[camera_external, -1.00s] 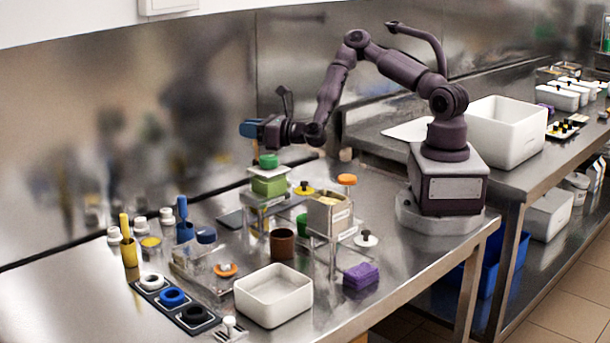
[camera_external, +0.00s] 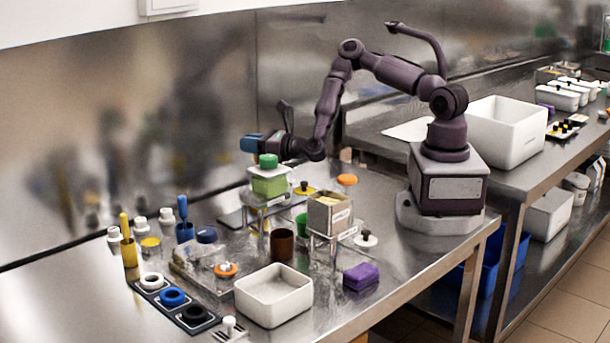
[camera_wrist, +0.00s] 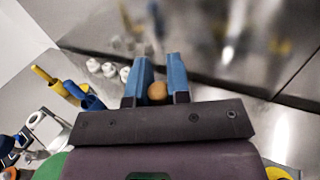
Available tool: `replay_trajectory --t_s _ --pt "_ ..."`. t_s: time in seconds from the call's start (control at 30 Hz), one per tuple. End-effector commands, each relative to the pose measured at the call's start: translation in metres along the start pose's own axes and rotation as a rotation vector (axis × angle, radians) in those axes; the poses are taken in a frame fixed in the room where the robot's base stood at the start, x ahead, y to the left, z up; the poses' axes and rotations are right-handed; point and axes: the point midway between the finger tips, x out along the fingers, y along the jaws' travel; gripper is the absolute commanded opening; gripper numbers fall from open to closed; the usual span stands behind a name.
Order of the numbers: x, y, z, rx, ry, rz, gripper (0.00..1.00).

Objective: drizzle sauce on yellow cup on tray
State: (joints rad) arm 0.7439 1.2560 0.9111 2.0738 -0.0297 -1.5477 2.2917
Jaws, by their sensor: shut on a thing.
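My gripper (camera_external: 249,143) has blue fingers and is at the back of the table, beside the green-lidded green box (camera_external: 269,182). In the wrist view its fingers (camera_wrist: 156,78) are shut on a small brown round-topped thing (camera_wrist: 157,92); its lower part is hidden. A yellow cup-like holder (camera_external: 130,256) with a yellow stick in it stands at the table's left; it also shows in the wrist view (camera_wrist: 42,73). A low yellow-topped jar (camera_external: 150,243) is beside it. A dark tray (camera_external: 184,321) holds white, blue and black ring-shaped pieces. I cannot tell which thing is the sauce.
A blue holder (camera_external: 184,230) and several white-capped bottles (camera_external: 140,226) stand at the back left. A white bin (camera_external: 272,310), a brown cup (camera_external: 282,245), a stand with a box (camera_external: 328,213) and a purple block (camera_external: 361,276) fill the front. The far left table is clear.

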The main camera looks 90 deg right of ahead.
Motion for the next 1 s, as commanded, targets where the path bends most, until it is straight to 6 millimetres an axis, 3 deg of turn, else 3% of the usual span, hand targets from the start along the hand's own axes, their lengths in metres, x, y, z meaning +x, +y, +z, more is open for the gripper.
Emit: replay_trajectory --t_s 0.37,1.0 --pt "-0.007 0.000 0.000 0.000 0.000 -0.001 0.00" --pt "0.008 0.000 0.000 0.000 -0.001 0.000 0.00"
